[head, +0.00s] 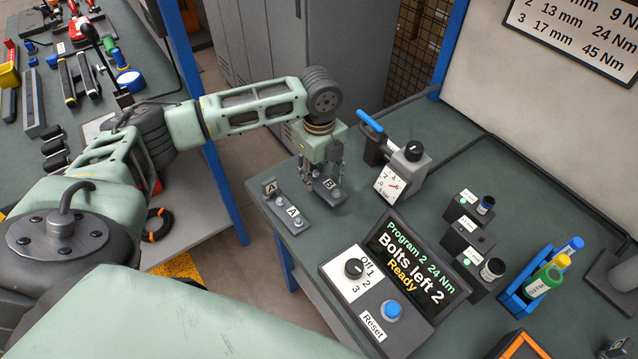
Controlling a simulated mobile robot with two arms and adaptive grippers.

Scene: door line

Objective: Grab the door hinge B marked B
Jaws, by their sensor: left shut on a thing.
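The door hinge B (329,184) is a dark grey plate with a white label marked B, near the left corner of the green-topped table. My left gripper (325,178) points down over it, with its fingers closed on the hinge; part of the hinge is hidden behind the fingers. I cannot tell whether the hinge is lifted off the table. My right gripper is not in view.
A control box (375,300) with a knob, reset button and lit display stands in front. A gauge block (402,172) with a blue-handled tool is behind right. Green table top (440,120) is clear farther back.

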